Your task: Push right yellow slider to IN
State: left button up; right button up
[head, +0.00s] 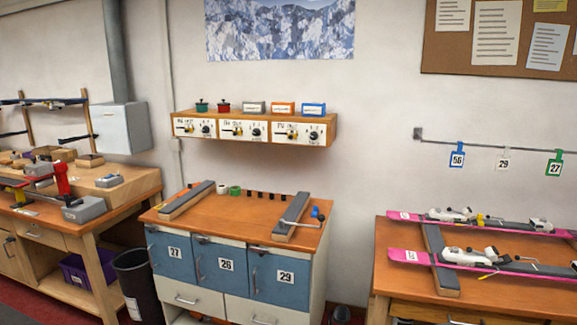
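A wooden wall shelf unit (255,117) carries three white control panels on its front. The right panel (298,132) has a small yellow slider (292,135) at its left part and a dark round knob (313,135) at its right. The lettering above the slider is too small to read surely, and I cannot tell which end the slider sits at. Similar panels are in the middle (243,130) and at the left (194,128). Neither of my grippers is in view.
Below the shelf stands a wooden-topped cabinet (240,219) with blue doors and two long rails on top. A right bench (395,240) holds pink skis (470,258). A left bench (100,193) holds tools. A black bin (136,285) stands between the left bench and the cabinet.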

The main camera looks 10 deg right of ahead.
aim_at(291, 135)
jog(key=k, duration=0.65)
jog(key=z, duration=0.1)
jog(key=i, duration=0.35)
jog(key=z, duration=0.8)
jog(key=i, duration=1.9)
jog(key=u, duration=0.9)
jog(key=k, duration=0.85)
jog(key=u, duration=0.2)
